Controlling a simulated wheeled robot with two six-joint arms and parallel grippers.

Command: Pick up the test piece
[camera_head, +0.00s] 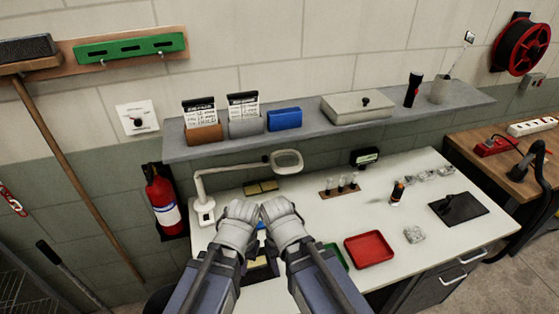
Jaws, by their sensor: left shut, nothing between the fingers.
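My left gripper (240,212) and my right gripper (276,210) are side by side over the left part of the white bench top, almost touching. The left one is shut and empty. Whether the right one is open or shut does not show. I cannot tell for sure which thing is the test piece. A small grey lumpy piece (414,234) lies on the bench to the right of a red tray (369,249), apart from both grippers. A small blue thing (261,224) shows between the grippers, mostly hidden, as is part of a green tray (336,257).
A magnifier lamp (203,207) stands at the bench's left. A rack of vials (340,188), an upright orange-and-black tool (397,193), clear pieces (425,175) and a black plate (459,208) are on the bench. A grey shelf (205,150) hangs above. The red tray looks empty.

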